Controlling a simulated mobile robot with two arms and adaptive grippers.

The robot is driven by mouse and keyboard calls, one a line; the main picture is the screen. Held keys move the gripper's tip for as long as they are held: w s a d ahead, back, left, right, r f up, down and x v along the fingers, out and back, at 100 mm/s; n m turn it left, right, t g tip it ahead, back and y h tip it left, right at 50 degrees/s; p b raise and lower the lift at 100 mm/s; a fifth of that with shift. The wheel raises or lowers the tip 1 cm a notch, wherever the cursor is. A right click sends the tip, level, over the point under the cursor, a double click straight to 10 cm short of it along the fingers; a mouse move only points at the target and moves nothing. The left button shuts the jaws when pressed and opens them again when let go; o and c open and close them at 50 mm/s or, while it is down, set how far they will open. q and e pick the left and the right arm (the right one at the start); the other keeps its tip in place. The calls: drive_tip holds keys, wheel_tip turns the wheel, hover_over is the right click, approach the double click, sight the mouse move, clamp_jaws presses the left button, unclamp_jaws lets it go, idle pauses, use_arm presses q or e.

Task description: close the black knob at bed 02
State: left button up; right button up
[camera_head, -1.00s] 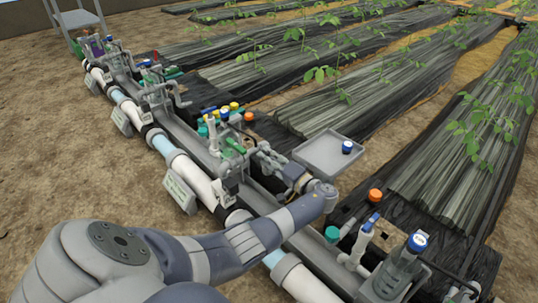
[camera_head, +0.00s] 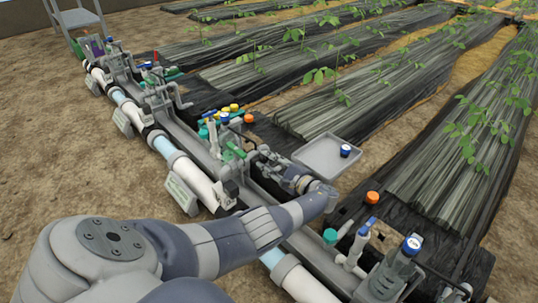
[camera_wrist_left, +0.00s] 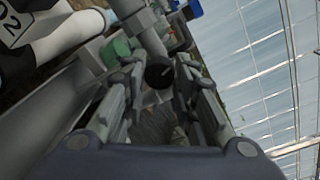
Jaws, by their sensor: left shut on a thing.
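The black knob (camera_wrist_left: 158,73) shows in the left wrist view, between the fingertips of my left gripper (camera_wrist_left: 160,78). The gripper is shut on it. A white plate with "02" (camera_wrist_left: 12,25) is at the upper left of that view. In the head view my left gripper (camera_head: 268,160) reaches over the pipe skid from the lower right of the fittings. There the black knob is hidden by the fingers or too small to make out. My right gripper is not in view.
A green fitting (camera_head: 235,149) sits just left of the gripper; it also shows in the wrist view (camera_wrist_left: 118,47). A grey tray (camera_head: 318,172) with a blue-capped part (camera_head: 345,151) lies to the right. Several coloured caps (camera_head: 225,116) stand behind. An orange cap (camera_head: 372,198) is beyond my forearm.

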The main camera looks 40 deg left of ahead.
use_arm(q)
drive_tip(key=shift+m, duration=1.5)
drive_tip(key=o, duration=1.1)
drive_tip(key=d, duration=0.7)
drive_tip(key=shift+s+d+r, duration=0.1)
drive_tip(key=shift+s+d, duration=0.1)
drive_tip(key=shift+d, duration=0.05)
